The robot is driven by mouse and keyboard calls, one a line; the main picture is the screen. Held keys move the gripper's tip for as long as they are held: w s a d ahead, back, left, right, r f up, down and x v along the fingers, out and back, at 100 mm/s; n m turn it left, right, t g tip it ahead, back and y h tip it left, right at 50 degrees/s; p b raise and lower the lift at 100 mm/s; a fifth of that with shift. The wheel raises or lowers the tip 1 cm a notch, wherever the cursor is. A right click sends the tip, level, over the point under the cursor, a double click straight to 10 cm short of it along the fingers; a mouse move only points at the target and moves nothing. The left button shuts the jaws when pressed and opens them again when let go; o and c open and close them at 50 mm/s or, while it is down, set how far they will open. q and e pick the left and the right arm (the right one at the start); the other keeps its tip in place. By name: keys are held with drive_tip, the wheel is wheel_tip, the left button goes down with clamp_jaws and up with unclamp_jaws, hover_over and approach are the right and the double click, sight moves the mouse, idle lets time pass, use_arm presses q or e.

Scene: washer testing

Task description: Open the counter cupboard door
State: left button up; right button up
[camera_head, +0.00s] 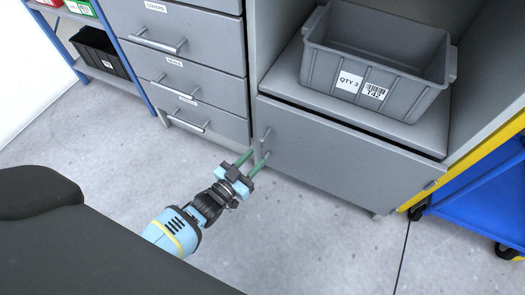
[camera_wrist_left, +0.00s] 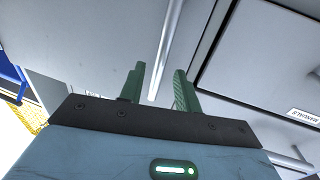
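The grey counter cupboard door (camera_head: 340,158) is shut below the open shelf. Its slim metal bar handle (camera_head: 265,136) stands at the left edge of the door, by the drawers. My left gripper (camera_head: 258,156) is open in front of the handle's lower end, its green fingers pointing at the door. In the left wrist view the handle (camera_wrist_left: 168,40) runs toward the space between the two fingers (camera_wrist_left: 160,88); the fingers are apart, and I cannot tell whether either touches the bar. The door (camera_wrist_left: 90,40) fills the upper left there. My right gripper is not in view.
A stack of grey drawers (camera_head: 200,85) with bar handles stands left of the door. A grey bin (camera_head: 375,60) sits on the shelf above. A blue cart (camera_head: 480,200) stands at the right. The floor (camera_head: 310,240) before the door is clear.

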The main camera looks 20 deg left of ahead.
sight(262, 152)
use_arm(q)
drive_tip(key=shift+b+x, duration=0.65)
drive_tip(key=shift+x, duration=1.6)
clamp_jaws()
